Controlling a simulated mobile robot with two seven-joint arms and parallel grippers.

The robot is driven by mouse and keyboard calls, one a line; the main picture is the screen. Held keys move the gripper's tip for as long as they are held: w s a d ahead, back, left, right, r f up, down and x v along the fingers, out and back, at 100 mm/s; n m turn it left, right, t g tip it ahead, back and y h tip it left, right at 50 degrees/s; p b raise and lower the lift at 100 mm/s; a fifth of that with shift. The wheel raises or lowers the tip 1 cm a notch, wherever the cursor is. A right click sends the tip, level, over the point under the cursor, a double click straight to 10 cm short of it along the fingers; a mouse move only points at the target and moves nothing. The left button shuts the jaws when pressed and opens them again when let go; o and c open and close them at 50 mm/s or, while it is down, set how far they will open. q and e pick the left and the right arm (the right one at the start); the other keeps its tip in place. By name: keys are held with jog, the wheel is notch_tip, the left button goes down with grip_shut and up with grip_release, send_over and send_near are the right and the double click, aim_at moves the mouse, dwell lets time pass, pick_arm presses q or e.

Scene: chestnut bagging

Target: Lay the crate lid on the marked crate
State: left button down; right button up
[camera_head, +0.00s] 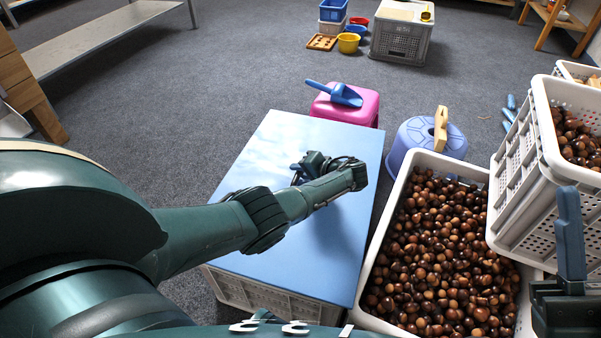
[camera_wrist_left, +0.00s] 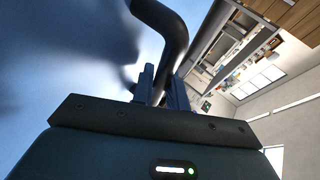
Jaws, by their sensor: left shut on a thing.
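The crate lid (camera_head: 270,150) is a light blue flat panel in the middle of the head view. It lies over a pale perforated crate (camera_head: 270,302), whose front side shows below the lid's near edge. Whether the lid is fully seated cannot be told, and no mark shows. My left gripper (camera_head: 299,172) is over the middle of the lid, shut on its dark handle (camera_wrist_left: 172,28). The left wrist view shows the blue fingers at the handle, with the lid's blue surface at left. Part of my right gripper (camera_head: 570,235) shows at the right edge; its opening is unclear.
A white crate of chestnuts (camera_head: 377,262) stands right of the lid, with a stacked chestnut crate (camera_head: 510,205) beyond. Carpet is clear to the back left.

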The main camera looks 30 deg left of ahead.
pick_arm(q)
jog(key=shift+w, duration=0.1)
jog(key=shift+f, duration=0.15)
jog(key=c, duration=1.4)
grip_release()
